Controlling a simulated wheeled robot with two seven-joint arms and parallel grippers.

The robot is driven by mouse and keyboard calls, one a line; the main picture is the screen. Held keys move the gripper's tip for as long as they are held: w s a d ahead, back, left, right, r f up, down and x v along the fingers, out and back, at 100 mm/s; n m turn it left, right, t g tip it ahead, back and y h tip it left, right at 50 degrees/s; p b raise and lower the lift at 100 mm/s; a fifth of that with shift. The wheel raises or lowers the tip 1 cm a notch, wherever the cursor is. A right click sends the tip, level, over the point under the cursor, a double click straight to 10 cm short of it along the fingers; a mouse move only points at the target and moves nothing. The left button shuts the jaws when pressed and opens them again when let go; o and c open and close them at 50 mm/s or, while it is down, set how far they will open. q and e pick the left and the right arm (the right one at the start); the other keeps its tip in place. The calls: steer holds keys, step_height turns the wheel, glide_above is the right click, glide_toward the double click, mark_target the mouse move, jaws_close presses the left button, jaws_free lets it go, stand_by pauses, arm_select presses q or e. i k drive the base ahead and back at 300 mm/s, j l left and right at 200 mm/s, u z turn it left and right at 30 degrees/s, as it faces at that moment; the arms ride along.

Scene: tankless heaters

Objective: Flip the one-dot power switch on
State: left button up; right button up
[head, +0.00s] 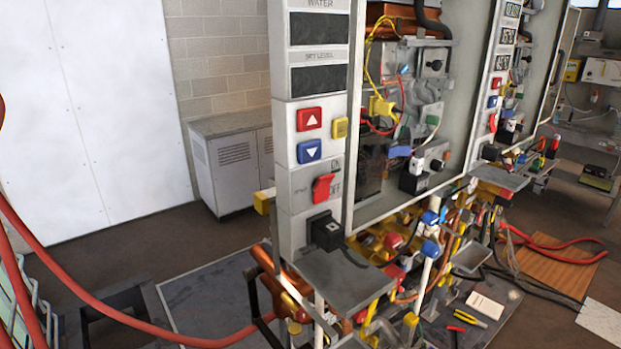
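I cannot tell for sure which way the switch is tipped. Another red switch (493,122) shows on the farther heater panel to the right. I see neither of my grippers in the head view.
A red up button (309,119) and blue down button (309,151) sit above the switch. A black plug (325,232) and grey ledge (346,281) jut out below. A red hose (95,307) crosses the lower left. A grey cabinet (232,163) stands behind.

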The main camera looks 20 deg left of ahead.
mark_target(321, 189)
steer(key=k+l+z, duration=0.2)
steer(key=k+l, duration=0.25)
steer(key=k+l+z, duration=0.2)
steer(key=k+l, duration=0.2)
steer(key=l, duration=0.2)
